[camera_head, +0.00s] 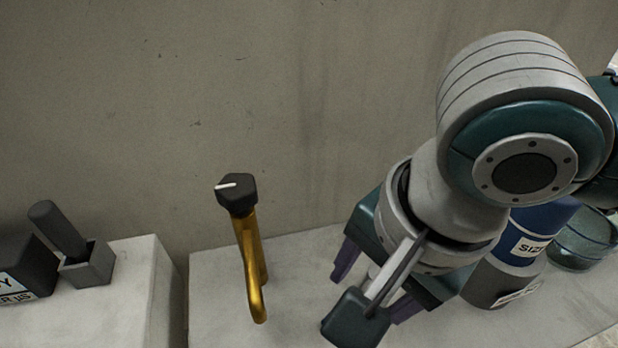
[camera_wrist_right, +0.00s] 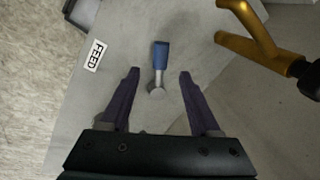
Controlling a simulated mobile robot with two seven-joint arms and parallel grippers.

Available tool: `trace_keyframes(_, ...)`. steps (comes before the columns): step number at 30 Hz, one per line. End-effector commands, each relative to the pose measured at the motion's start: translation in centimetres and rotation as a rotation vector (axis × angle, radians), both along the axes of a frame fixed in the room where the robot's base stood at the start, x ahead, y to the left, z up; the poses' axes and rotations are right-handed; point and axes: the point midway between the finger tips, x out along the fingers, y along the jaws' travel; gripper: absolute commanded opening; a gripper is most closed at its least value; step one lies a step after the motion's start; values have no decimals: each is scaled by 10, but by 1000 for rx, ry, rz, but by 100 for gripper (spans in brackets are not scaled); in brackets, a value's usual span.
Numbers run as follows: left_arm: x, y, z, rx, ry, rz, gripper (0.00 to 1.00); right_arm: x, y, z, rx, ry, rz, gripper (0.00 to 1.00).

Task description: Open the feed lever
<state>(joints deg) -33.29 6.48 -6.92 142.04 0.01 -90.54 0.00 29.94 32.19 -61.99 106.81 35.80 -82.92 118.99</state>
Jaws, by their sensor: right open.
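The feed lever (camera_wrist_right: 160,56) shows in the right wrist view as a short blue handle on a grey metal stem and round pivot. It stands on the pale grey bench top beside a white label reading FEED (camera_wrist_right: 96,55). My right gripper (camera_wrist_right: 158,74) is open, with its two purple fingers on either side of the lever. The lever appears between them, with a gap on both sides; I cannot tell the height difference. In the head view, my right gripper (camera_head: 368,298) hangs over the bench, and the lever is not visible there. My left gripper is not in view.
A gold bent pipe with a black knob (camera_head: 247,250) stands left of my right gripper. A blue and grey container (camera_head: 537,240) and a greenish glass dish (camera_head: 583,242) are behind my right arm. A wall closes the back.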

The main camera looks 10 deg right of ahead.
Motion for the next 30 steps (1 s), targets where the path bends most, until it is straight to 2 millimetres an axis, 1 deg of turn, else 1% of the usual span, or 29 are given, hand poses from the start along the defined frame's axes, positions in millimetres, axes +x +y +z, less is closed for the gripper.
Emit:
trace_keyframes(1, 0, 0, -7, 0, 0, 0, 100, 1, 1, -13, -2, 0, 1, 63)
trace_keyframes(6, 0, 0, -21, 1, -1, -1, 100, 7, 5, -46, -1, -1, 3, 63)
trace_keyframes(9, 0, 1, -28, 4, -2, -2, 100, 10, 7, -62, 0, -1, 4, 63)
trace_keyframes(12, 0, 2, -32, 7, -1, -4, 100, 12, 8, -72, 0, -2, 4, 63)
trace_keyframes(16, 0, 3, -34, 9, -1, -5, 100, 13, 9, -78, 1, -3, 5, 63)
trace_keyframes(24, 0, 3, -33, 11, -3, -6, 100, 13, 9, -78, 1, -3, 5, 62)
trace_keyframes(30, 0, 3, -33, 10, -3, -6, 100, 13, 9, -78, 1, -3, 5, 39)
